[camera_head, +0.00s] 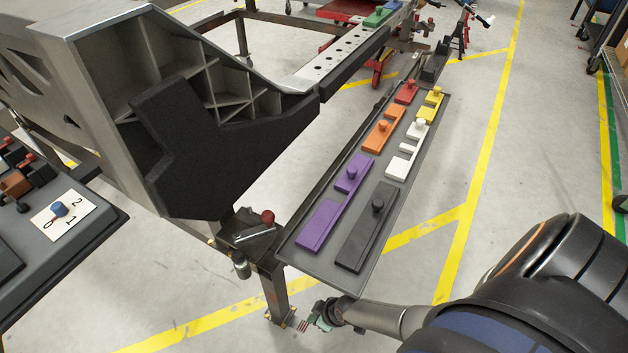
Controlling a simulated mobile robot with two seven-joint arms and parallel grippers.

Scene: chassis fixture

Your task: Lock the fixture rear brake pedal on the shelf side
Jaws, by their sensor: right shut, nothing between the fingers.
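The large grey and black chassis fixture (235,155) fills the upper left. At its lower end a small dark bracket carries a red round knob (267,217) and a light metal bar (252,234); I cannot tell whether this is the rear brake pedal or whether it is locked. The long dark shelf (283,247) runs along the right of the fixture. My right gripper (319,318) is small in view, below the shelf's near end. It is shut and empty, apart from the knob. My left gripper is not in view.
On the shelf lie purple (318,226), black (357,243), orange (376,138), white (399,167), red and yellow knobbed blocks. Open floor with yellow lines lies right of the shelf.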

